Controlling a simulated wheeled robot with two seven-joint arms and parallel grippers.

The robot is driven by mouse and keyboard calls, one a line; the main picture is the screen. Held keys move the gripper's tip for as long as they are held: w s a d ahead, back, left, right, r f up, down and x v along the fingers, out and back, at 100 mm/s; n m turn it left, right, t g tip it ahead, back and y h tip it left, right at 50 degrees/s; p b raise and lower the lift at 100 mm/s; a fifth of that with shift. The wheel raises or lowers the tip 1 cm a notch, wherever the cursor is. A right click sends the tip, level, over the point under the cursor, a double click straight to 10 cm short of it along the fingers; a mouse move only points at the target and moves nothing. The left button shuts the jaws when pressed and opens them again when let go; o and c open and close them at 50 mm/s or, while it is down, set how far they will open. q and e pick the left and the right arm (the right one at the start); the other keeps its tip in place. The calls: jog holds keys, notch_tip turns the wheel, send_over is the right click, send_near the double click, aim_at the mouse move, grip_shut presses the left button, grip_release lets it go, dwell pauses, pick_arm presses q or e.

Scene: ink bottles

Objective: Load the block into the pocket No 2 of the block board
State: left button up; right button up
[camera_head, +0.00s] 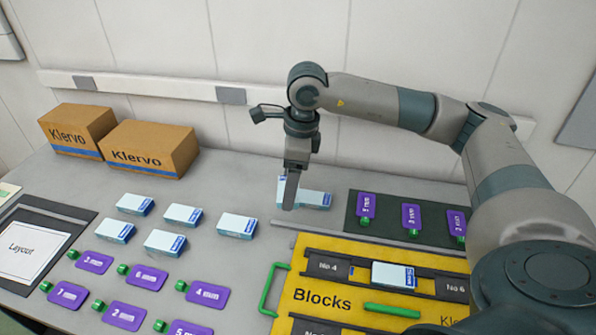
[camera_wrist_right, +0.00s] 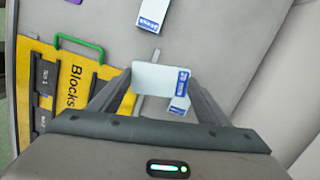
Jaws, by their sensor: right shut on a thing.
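My right gripper (camera_head: 289,203) points down above the grey table, left of the dark mat. It is shut on a white block with a blue label, the held block (camera_wrist_right: 158,77), which shows between the fingers in the wrist view. Another white block (camera_head: 318,200) lies just beyond it and is partly covered in the wrist view (camera_wrist_right: 181,103). The yellow block board (camera_head: 312,268) lies at the front right, with green handles. A block (camera_head: 394,275) sits in its back row between labels No 4 and No 6. Pocket No 2 cannot be made out. My left gripper is out of view.
Several white blocks (camera_head: 182,215) lie at the middle left. Purple tags with green ends (camera_head: 145,277) lie in front of them, and more lie on the dark mat (camera_head: 433,215). Two Klervo cartons (camera_head: 150,148) stand at the back left. A layout sheet (camera_head: 30,252) lies at the left.

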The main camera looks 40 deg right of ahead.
jog(key=s+a+f+n+g, duration=0.1)
jog(key=a+n, duration=0.3)
jog(key=n, duration=0.4)
jog(key=s+a+n+g+h, duration=0.1)
jog(key=s+a+n, duration=0.2)
jog(key=n, duration=0.5)
jog(key=s+a+f+n, duration=0.1)
jog(key=s+a+n, duration=0.2)
jog(key=n, duration=0.6)
jog(key=shift+s+a+f+g, duration=0.35)
jog(key=shift+a+g, duration=0.05)
jog(key=shift+a, duration=0.45)
jog(key=shift+a, duration=0.1)
